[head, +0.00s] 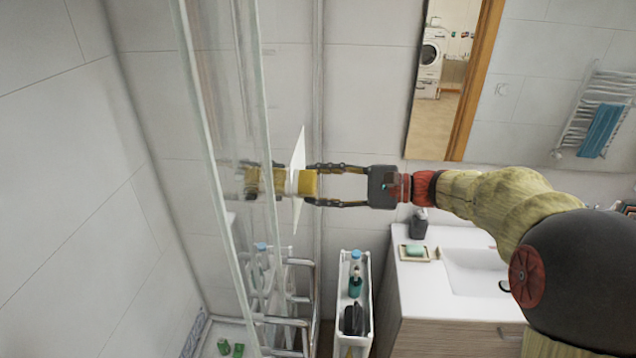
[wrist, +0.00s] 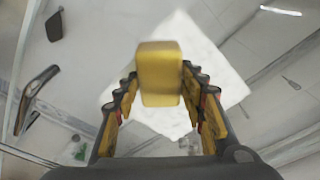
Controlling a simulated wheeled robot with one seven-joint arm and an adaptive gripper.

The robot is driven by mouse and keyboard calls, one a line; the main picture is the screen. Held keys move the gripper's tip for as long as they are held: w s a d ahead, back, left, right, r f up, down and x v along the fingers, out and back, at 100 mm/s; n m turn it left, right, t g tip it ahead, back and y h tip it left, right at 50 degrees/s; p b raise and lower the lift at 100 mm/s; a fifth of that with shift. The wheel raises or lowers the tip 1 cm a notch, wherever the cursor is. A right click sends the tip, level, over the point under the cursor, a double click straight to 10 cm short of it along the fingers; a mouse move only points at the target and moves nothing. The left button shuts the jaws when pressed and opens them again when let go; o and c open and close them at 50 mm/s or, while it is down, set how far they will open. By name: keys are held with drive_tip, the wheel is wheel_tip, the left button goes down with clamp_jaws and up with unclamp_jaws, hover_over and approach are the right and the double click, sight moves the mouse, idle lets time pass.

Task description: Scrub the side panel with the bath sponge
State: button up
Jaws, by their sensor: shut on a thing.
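The bath sponge, a yellow block (head: 309,183), is held between the fingertips of my gripper (head: 318,185), which is shut on it and points left. A thin white diamond-shaped sheet or patch (head: 298,152) stands upright at the sponge's left end, along the glass side panel (head: 262,110). The sponge's far end looks at or against the white patch; I cannot tell whether they touch. In the wrist view the sponge (wrist: 160,72) sits between my gripper's fingers (wrist: 160,105), with the white patch (wrist: 215,70) behind it. The glass shows a reflection of the gripper and sponge.
Below stands a narrow white cart (head: 341,300) with bottles (head: 356,275). A washbasin cabinet (head: 440,270) with a soap dish (head: 414,252) and a dark dispenser (head: 418,224) is at lower right. Metal rails (head: 300,298) stand beside the cart. A mirror hangs at upper right.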

sight(316, 181)
drive_tip(key=shift+s+a, duration=0.25)
drive_tip(key=shift+s, duration=0.95)
drive_tip(key=shift+r+p, duration=0.6)
drive_tip(key=shift+r, duration=0.75)
drive_tip(key=shift+w+d+p, duration=0.55)
drive_tip(key=shift+w+p, duration=0.25)
drive_tip(key=shift+w, duration=2.05)
drive_tip(key=shift+w+d+p, duration=0.6)
drive_tip(key=shift+w+p, duration=0.15)
drive_tip(key=shift+w, duration=2.1)
drive_tip(key=shift+w+d+p, duration=0.55)
drive_tip(key=shift+w+p, duration=0.25)
drive_tip(key=shift+w, duration=2.05)
drive_tip(key=shift+f, duration=0.1)
drive_tip(key=v, duration=0.6)
drive_tip(key=shift+w+f, duration=0.3)
drive_tip(key=shift+d, duration=0.1)
drive_tip(key=shift+v, duration=1.45)
drive_tip(key=shift+w+d+f, duration=0.1)
drive_tip(key=shift+f, duration=0.1)
